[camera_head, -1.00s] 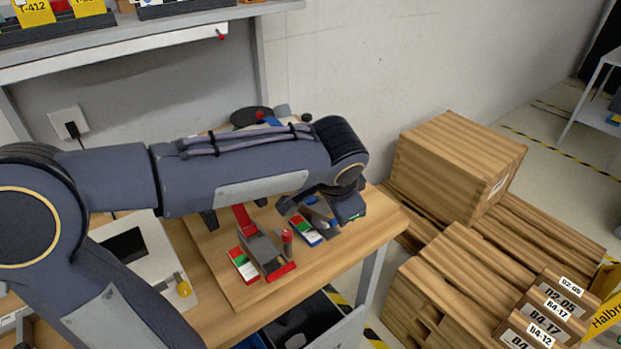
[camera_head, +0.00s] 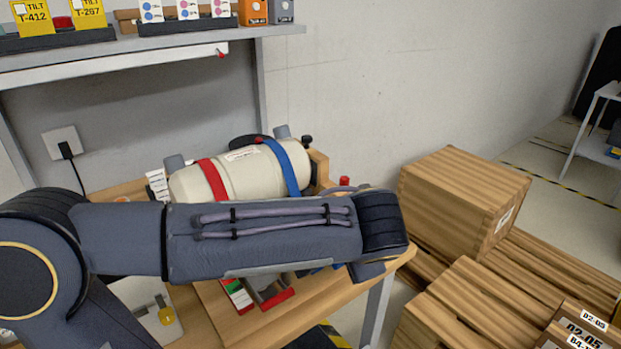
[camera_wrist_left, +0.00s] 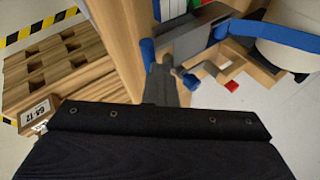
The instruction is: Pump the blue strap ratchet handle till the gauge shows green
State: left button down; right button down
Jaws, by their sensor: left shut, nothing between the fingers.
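The blue strap (camera_head: 284,165) runs over a cream tank (camera_head: 240,172) in the head view and also shows in the left wrist view (camera_wrist_left: 275,35). In the wrist view, the grey ratchet (camera_wrist_left: 192,38) has a rounded blue handle grip (camera_wrist_left: 147,50). A gauge panel (camera_wrist_left: 174,9) with white and green areas is cut off at the top edge; its reading cannot be seen. My left gripper (camera_wrist_left: 165,78) is shut and empty, close beside the ratchet; contact with the handle cannot be told. In the head view my forearm hides it. My right gripper is not in view.
A red strap (camera_head: 212,178) crosses the tank on the left, its red ratchet base (camera_head: 278,300) partly hidden. Wooden crates (camera_head: 465,195) stand on the floor to the right. A shelf (camera_head: 150,42) hangs above the bench.

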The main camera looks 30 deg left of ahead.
pick_arm(q)
jog(key=shift+s+f, duration=0.1)
jog(key=shift+f, duration=0.1)
jog(key=r+p, duration=0.4)
jog(key=r, duration=0.1)
jog(key=shift+w+a+r, duration=0.2)
jog(key=shift+a+r, duration=0.05)
jog(key=shift+a, duration=0.05)
jog(key=s+d+f+v, duration=0.1)
jog(key=v, duration=0.8)
jog(key=s+a+f+n+h+p, duration=0.5)
jog(key=s+f+n+h, duration=0.3)
jog(key=s, duration=0.5)
jog(key=shift+f+n+g+p, duration=0.4)
jog(key=shift+f+n+p, duration=0.3)
jog(key=shift+f+p, duration=0.15)
